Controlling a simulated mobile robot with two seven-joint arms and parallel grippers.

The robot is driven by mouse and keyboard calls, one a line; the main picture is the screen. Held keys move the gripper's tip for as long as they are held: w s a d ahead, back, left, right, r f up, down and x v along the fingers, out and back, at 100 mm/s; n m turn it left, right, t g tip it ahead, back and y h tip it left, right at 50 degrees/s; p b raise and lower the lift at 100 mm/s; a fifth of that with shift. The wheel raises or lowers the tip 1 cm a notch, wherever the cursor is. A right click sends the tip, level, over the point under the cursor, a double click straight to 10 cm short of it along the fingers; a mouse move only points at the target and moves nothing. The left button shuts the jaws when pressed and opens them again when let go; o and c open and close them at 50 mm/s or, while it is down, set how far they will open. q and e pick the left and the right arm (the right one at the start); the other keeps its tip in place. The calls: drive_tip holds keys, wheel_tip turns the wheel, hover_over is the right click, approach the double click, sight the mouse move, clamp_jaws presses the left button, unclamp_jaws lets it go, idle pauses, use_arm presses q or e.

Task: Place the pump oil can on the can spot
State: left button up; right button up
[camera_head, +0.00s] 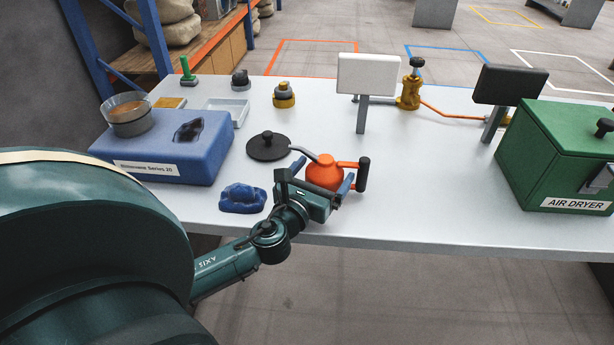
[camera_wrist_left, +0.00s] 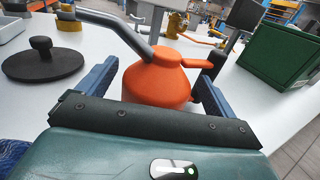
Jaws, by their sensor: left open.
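The pump oil can (camera_head: 324,173) is orange with a grey spout and an orange handle with a black grip. It stands upright on the white table near its front edge. It also shows in the left wrist view (camera_wrist_left: 155,82). My left gripper (camera_head: 321,174) is open, with its blue fingers on either side of the can's body. In the left wrist view the fingers (camera_wrist_left: 154,88) look apart from the can, with small gaps. I cannot identify a marked can spot. My right gripper is not in view.
A black disc with a knob (camera_head: 269,147) lies just left of the can, under its spout side. A dark blue lump (camera_head: 242,198) lies at the front edge. A blue machine (camera_head: 165,150) stands left, a green air dryer box (camera_head: 560,150) right. The table right of the can is clear.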

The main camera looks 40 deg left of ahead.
use_arm(q)
drive_tip(key=s, duration=0.3)
drive_tip(key=s+d+b, duration=0.1)
drive_tip(key=s, duration=0.5)
drive_tip(key=shift+s+d+f, duration=0.1)
drive_tip(key=shift+s+d, duration=0.1)
drive_tip(key=shift+d, duration=0.05)
drive_tip(key=shift+s+d+b, duration=0.1)
drive_tip(key=shift+s+b, duration=0.2)
drive_tip(key=shift+s, duration=0.3)
